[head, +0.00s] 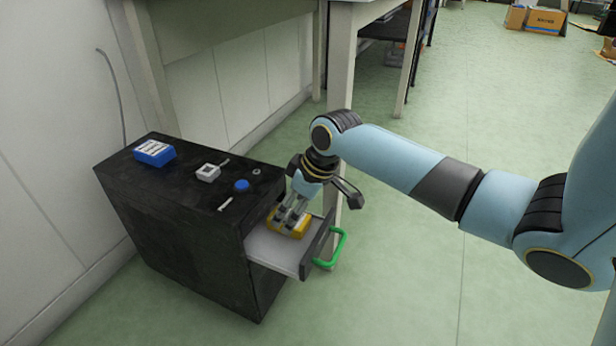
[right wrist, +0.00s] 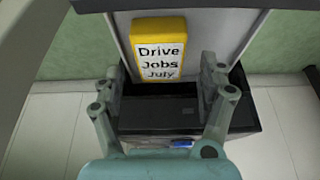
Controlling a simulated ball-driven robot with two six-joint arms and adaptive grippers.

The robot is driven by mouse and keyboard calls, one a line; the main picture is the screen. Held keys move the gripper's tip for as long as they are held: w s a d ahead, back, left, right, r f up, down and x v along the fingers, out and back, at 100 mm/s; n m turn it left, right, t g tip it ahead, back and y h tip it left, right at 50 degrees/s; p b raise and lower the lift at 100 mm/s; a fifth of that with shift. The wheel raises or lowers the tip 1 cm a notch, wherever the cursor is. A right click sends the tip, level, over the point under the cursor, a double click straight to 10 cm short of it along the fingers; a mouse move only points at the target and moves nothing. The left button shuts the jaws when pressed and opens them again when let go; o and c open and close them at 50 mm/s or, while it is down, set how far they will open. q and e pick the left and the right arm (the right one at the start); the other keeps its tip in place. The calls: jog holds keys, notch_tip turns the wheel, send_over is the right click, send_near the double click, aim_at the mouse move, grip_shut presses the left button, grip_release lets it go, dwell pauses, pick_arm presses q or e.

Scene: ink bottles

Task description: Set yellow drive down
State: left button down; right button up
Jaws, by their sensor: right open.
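The yellow drive (head: 286,225) lies in the pulled-out drawer (head: 270,250) of the black cabinet. In the right wrist view the yellow drive (right wrist: 160,48) shows a white label reading "Drive Jobs July". My right gripper (head: 292,216) is over the drawer, right above the drive. In the right wrist view its fingers (right wrist: 165,85) are spread apart, with the drive showing beyond and between them. Whether a finger touches the drive cannot be told. My left gripper is not in view.
The black cabinet (head: 180,225) has a blue labelled box (head: 154,152), a small white item (head: 208,172) and a blue round piece (head: 241,185) on top. The drawer has a green handle (head: 333,247). A table leg (head: 341,90) stands close behind my right gripper. Open floor lies to the right.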

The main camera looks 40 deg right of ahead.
aim_at(302, 221)
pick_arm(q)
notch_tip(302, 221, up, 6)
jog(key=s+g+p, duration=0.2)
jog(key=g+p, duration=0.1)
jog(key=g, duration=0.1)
pick_arm(e)
jog(key=v, duration=0.5)
jog(key=shift+w, duration=0.1)
jog(key=a+p+v, duration=0.1)
jog(key=p+v, duration=0.2)
jog(key=v, duration=0.1)
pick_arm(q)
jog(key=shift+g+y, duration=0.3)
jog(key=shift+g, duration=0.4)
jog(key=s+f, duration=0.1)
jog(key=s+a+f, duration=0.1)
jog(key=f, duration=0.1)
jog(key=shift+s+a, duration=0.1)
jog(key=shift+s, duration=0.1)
pick_arm(e)
jog(key=s+a+m+g+h, duration=0.1)
jog(key=s+a+m, duration=0.1)
jog(key=s, duration=1.1)
jog(key=s+a+f+m+h, duration=0.1)
jog(key=s+a, duration=0.4)
jog(key=s, duration=0.7)
jog(key=shift+s+a+m+g, duration=0.2)
jog(key=shift+s+m+g, duration=0.15)
jog(key=shift+m+g, duration=0.05)
